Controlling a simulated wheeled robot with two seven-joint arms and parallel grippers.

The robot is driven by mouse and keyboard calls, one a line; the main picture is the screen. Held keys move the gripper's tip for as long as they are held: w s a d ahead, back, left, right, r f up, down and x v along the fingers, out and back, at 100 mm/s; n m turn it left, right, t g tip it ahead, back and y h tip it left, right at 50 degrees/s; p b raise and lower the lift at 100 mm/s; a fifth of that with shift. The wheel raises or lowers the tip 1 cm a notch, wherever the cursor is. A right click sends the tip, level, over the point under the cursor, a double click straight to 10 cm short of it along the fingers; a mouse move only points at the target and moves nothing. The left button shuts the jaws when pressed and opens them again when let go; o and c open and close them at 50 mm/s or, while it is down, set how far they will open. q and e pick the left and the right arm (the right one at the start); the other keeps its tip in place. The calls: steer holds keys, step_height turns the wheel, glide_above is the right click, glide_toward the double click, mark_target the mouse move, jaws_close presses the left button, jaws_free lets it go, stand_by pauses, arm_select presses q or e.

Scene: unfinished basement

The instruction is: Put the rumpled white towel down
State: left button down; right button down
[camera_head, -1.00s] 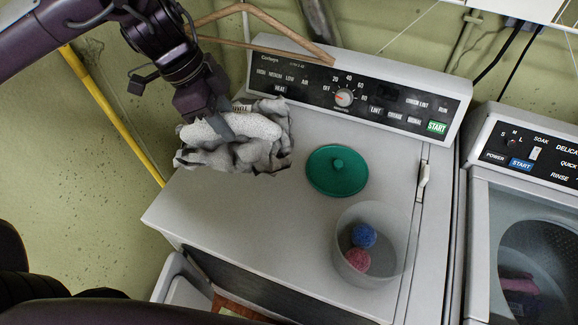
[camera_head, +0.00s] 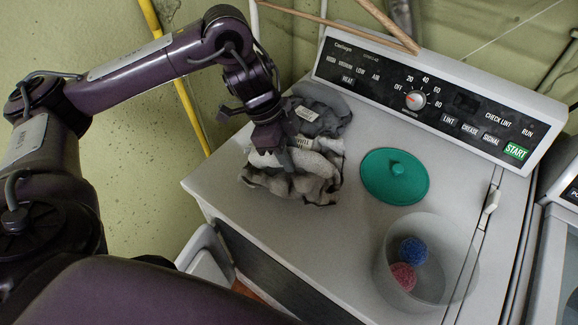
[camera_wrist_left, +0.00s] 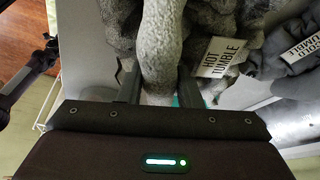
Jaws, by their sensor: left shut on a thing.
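The rumpled white towel (camera_head: 318,176) is a bunched, pale textured cloth at the left end of the dryer top (camera_head: 245,200). My left gripper (camera_head: 284,163) is shut on a fold of it from above. In the left wrist view a thick roll of the towel (camera_wrist_left: 161,40) passes between the two fingers (camera_wrist_left: 158,85). A tag reading "HOT TUMBLE" (camera_wrist_left: 224,57) lies beside it. The towel's underside is hidden, so I cannot tell whether it fully rests on the dryer or hangs just above. My right gripper is not in view.
A darker grey cloth (camera_head: 325,100) with a tag lies right behind the towel. A green lid (camera_head: 380,184) is to the right, and a clear bowl (camera_head: 455,270) with blue and pink balls is nearer the front. The control panel (camera_head: 440,105) rises behind. Bare dryer top lies in front of the towel.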

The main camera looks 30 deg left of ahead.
arm_select(q)
steer(key=shift+f+b, duration=0.6)
steer(key=shift+f, duration=1.2)
steer(key=c, duration=1)
jaws_free()
steer(key=shift+f, duration=0.15)
steer(key=shift+c, duration=0.2)
steer(key=p+v, duration=0.4)
steer(key=v, duration=0.8)
steer(key=shift+p, duration=0.4)
steer(key=shift+s, duration=0.1)
